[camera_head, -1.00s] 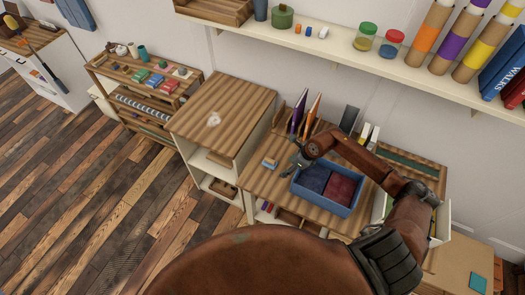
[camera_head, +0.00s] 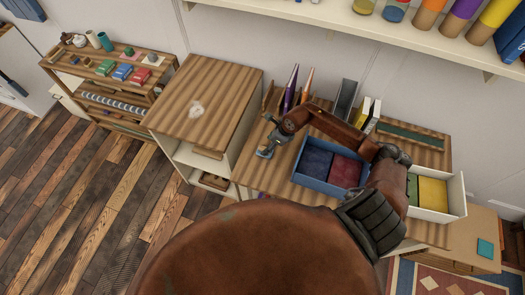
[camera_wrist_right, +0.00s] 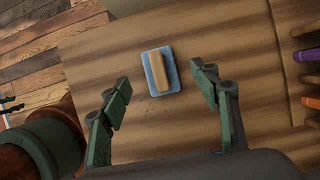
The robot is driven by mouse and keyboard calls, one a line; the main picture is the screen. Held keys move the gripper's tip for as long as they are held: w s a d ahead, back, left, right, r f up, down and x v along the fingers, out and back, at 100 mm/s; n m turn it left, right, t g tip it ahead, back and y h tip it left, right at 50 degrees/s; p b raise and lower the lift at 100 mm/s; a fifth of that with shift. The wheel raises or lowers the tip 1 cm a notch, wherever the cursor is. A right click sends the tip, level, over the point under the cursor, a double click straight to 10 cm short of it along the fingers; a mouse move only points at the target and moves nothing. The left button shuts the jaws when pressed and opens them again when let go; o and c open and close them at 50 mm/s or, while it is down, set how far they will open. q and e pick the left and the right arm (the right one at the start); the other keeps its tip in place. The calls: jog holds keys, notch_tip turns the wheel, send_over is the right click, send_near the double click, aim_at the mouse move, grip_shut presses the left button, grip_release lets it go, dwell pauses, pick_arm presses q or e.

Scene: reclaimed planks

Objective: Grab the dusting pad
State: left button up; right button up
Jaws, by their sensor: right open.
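The dusting pad is a small blue pad (camera_wrist_right: 172,82) with a pale wooden block handle on top. In the right wrist view it lies flat on the wooden worktop, ahead of and between my fingers. In the head view the pad (camera_head: 264,153) lies left of the blue box, partly covered by my gripper. My right gripper (camera_head: 272,136) is open and empty over the pad. In the right wrist view its two green-grey fingers (camera_wrist_right: 160,77) are spread on either side, apart from the pad. My left gripper is not in view.
A blue box (camera_head: 322,188) with dark blue and dark red contents stands right of the pad. Behind are upright purple and orange items (camera_head: 290,90). A taller wooden-topped cabinet (camera_head: 225,95) stands left. The worktop around the pad is clear.

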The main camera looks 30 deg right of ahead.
jog(key=shift+f, duration=0.4)
jog(key=x, duration=0.5)
jog(key=shift+s+f+p, duration=0.1)
jog(key=shift+s+p, duration=0.1)
jog(key=shift+p, duration=0.15)
jog(key=shift+c, duration=0.3)
jog(key=c, duration=1.2)
